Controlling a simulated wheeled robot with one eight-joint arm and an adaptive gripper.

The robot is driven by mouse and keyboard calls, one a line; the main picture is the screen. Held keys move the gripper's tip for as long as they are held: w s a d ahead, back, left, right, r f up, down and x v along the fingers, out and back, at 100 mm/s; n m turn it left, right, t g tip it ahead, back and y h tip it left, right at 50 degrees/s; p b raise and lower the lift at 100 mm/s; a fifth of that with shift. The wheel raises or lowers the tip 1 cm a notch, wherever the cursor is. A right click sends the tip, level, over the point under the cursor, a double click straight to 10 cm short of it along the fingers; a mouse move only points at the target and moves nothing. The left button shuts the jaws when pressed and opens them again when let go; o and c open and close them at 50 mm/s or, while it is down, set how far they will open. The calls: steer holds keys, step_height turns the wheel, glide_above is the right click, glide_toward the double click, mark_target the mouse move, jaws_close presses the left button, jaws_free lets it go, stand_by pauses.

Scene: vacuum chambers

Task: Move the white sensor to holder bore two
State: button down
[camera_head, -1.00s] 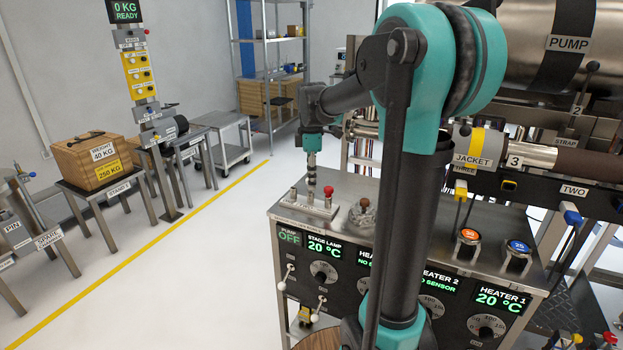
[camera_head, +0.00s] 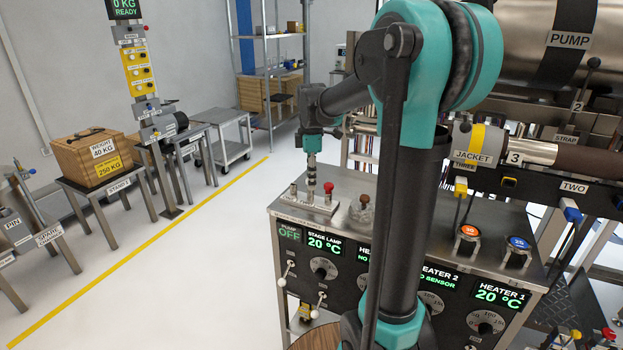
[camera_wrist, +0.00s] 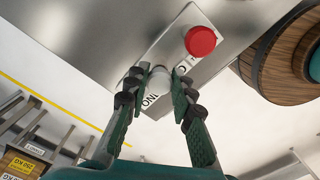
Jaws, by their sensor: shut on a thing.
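The console's left edge is close to the holder. Open floor (camera_head: 180,270) lies left of it.

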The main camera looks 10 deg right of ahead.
steer(key=shift+f, duration=0.1)
steer(key=c, duration=1.2)
jaws_free()
steer(key=shift+r, duration=3.5)
